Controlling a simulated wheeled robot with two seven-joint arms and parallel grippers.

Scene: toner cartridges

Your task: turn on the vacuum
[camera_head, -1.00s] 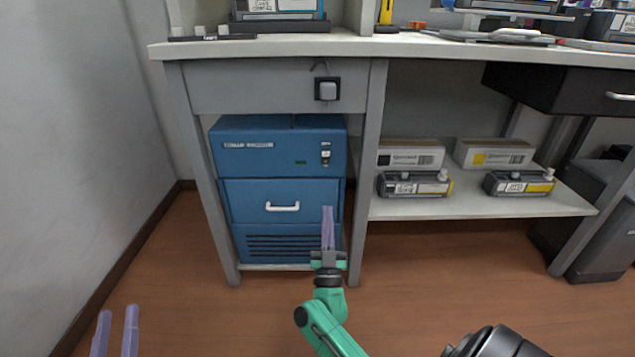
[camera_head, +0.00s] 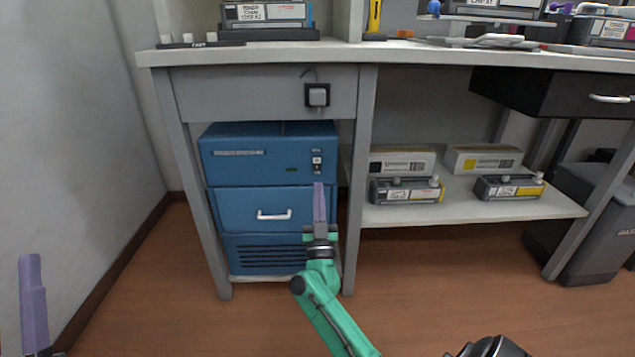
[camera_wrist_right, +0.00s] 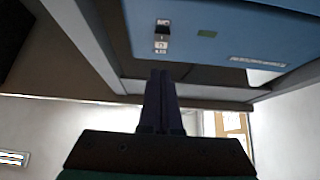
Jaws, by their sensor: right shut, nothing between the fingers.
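The vacuum is a blue cabinet unit (camera_head: 222,172) under the left end of the bench. Its small switch panel (camera_head: 317,161), with a white and black rocker, is at the upper right of its front; the panel also shows in the right wrist view (camera_wrist_right: 162,37). My right gripper (camera_head: 318,188) is shut and empty, its purple fingertips pointing up just below the switch in the head view. In the right wrist view the fingertips (camera_wrist_right: 162,74) appear apart from the switch. My left gripper (camera_head: 32,290) shows only partly at the lower left, away from the vacuum.
A white drawer handle (camera_head: 274,215) is on the vacuum's front. A grey outlet with a plug (camera_head: 317,96) is on the panel above. Bench legs flank the vacuum. Cartridges and boxes stand on the right shelf (camera_head: 470,207). The floor in front is clear.

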